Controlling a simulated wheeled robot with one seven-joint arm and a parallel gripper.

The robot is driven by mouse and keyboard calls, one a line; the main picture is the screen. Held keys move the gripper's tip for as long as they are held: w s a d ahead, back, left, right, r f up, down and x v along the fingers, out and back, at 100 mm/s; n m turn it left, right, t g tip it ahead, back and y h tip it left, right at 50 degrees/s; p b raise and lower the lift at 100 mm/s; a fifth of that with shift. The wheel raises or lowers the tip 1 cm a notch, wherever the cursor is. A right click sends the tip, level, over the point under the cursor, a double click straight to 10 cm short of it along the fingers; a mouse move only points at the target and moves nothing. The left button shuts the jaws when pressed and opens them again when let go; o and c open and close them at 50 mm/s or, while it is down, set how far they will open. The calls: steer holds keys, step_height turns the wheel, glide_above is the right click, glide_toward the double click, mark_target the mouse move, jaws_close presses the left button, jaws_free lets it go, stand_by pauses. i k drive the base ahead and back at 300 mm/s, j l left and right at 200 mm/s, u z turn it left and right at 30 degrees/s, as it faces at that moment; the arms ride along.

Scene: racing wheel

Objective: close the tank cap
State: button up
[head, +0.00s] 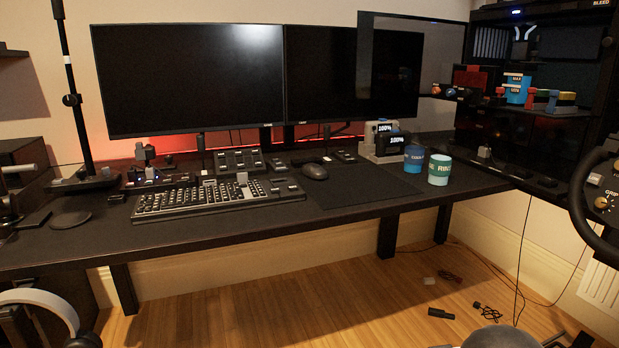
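A small blue tank-like container (517,88) with a white MAX label sits on the shelf of the black rack at the right. It is too small here to tell whether it has a cap, or whether one is open or shut. Small red, green and yellow parts (560,98) stand just right of it. Small round red and blue pieces (450,92) lie to its left. My gripper is not in view.
A dark see-through panel (410,50) stands left of the rack. The black desk (330,212) bears two monitors (190,75), a keyboard (205,197), a mouse (315,171) and two cups (439,168). A steering wheel (590,215) is at far right. Cables and small items lie on the floor (300,295).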

mark_target(533, 54)
steer(key=i+l+z, duration=0.4)
steer(key=i, duration=0.4)
steer(key=l, duration=0.1)
